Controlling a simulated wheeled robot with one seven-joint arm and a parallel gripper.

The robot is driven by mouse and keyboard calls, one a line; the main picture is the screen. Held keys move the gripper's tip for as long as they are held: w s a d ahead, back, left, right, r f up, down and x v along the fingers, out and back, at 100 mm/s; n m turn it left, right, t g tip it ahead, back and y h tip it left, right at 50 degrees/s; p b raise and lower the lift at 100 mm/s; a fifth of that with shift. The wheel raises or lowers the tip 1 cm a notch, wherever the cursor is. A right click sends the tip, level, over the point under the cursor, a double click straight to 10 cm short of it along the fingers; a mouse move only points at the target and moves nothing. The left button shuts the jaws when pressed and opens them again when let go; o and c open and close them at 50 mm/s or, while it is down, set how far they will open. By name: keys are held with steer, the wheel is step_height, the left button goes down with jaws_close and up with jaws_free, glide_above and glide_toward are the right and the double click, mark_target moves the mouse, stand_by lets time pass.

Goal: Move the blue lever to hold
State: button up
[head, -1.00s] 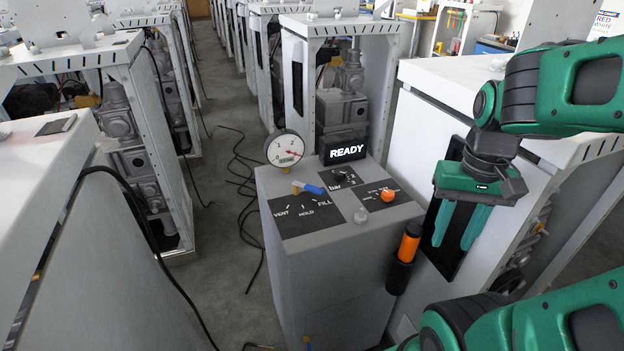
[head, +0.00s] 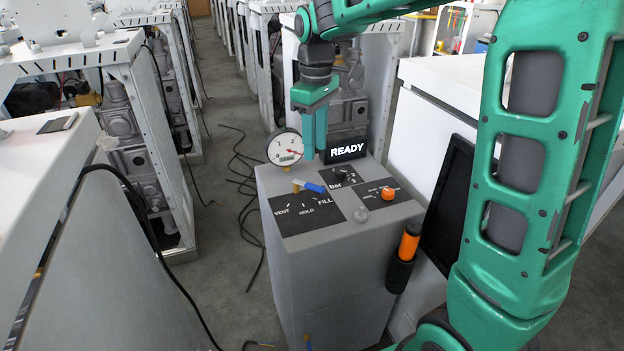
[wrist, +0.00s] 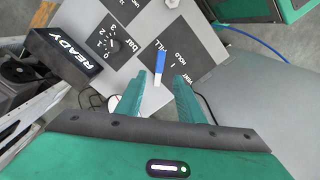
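The blue lever (head: 313,188) sits on the dispenser's black panel (head: 290,223), marked VENT, HOLD and FILL. Its handle points toward FILL; it also shows in the wrist view (wrist: 161,63), aimed at the FILL mark. My gripper (head: 315,156) is open and empty, pointing down above the rear of the dispenser top, behind and above the lever in the head view. In the wrist view the lever appears between and beyond my two fingertips (wrist: 159,80), with no visible contact.
The READY display (head: 347,151) and round gauge (head: 285,148) stand at the top's rear edge, close to my gripper. A black bar knob (head: 340,174) and orange button (head: 388,193) lie right of the lever. An orange-black handle (head: 405,252) hangs at the side.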

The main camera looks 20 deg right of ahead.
mark_target(315, 186)
step_height(315, 186, down, 11)
steer(key=shift+r, duration=0.15)
stand_by(0.4)
steer(key=shift+c, duration=0.6)
jaws_close()
